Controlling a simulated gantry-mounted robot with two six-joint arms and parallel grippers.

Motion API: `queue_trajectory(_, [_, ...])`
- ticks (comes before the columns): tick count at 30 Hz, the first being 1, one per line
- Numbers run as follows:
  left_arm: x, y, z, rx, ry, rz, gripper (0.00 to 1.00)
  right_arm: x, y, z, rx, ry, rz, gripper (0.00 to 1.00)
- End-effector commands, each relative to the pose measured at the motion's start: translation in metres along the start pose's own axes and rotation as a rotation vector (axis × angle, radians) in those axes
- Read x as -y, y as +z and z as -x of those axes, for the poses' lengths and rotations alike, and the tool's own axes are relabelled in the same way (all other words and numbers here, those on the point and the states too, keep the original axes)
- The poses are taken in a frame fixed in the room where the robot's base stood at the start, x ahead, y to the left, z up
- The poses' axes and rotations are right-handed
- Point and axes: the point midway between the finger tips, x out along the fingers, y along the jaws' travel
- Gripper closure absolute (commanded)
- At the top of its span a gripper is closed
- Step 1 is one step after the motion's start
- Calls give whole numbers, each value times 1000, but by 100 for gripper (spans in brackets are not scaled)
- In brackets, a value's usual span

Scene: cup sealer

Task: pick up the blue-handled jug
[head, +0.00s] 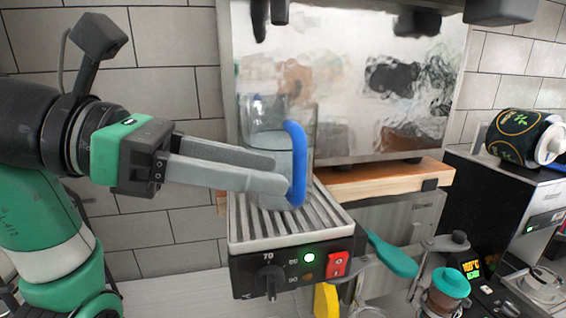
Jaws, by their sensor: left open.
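The jug (268,146) is clear with a blue handle (296,165) on its right side. It stands upright on the slatted metal top of a small appliance (333,232). My left gripper (283,174) comes in from the left with its two grey fingers apart. Part of the jug's lower body is hidden behind the fingers. My right gripper is not in view.
A shiny metal machine (345,85) stands right behind the jug, above a wooden board (385,178). A teal-handled tool (390,254) sits right of the appliance. A dark film roll (516,136) lies on the black machine at right. A teal-lidded container (449,285) stands at lower right.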

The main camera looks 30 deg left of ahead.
Motion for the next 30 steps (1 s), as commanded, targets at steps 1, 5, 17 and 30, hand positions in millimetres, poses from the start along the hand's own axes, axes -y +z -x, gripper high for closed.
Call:
queue_trajectory(1, [1,0,-10,-1,-6,1,46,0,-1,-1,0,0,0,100])
queue_trajectory(5, [1,1,-26,0,-3,0,46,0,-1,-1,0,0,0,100])
queue_trajectory(17, [-1,8,-66,0,-6,0,46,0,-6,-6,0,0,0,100])
queue_trajectory(30, [-2,7,-80,2,-1,-1,64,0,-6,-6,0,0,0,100])
